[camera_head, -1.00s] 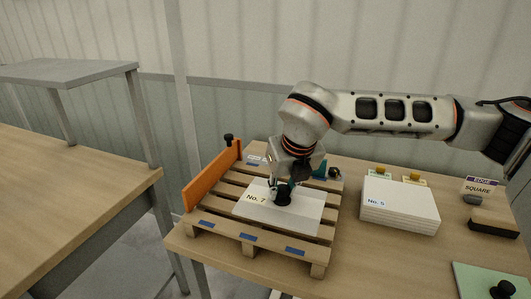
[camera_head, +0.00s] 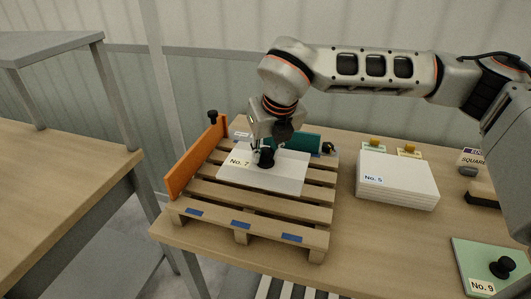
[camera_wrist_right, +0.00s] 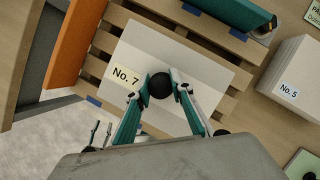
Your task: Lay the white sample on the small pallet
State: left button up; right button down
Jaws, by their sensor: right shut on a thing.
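The white sample (camera_head: 285,174), a flat sheet labelled No. 7 with a black knob (camera_head: 266,158), is over the back half of the small wooden pallet (camera_head: 262,212). My right gripper (camera_head: 262,150) is shut on the knob from above; in the right wrist view its teal fingers (camera_wrist_right: 161,88) close on both sides of it. In that view the sample (camera_wrist_right: 205,72) lies flat across the slats. Whether it touches them or is slightly above, I cannot tell. My left gripper is not in view.
An orange fence (camera_head: 197,157) runs along the pallet's left side, and a teal bar (camera_head: 305,142) stands at its back. To the right are a white stack labelled No. 5 (camera_head: 397,183), a dark block (camera_head: 482,199) and a green No. 9 plate (camera_head: 478,262). The pallet's front slats are bare.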

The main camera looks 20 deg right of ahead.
aim_at(267, 165)
notch_tip(267, 165, down, 4)
jog(key=b, duration=0.3)
jog(key=shift+f, duration=0.2)
jog(key=shift+f+b, duration=0.3)
jog(key=shift+f, duration=0.4)
jog(key=shift+f+b, duration=0.4)
jog(key=shift+f, duration=0.15)
jog(key=c, duration=1.7)
grip_release()
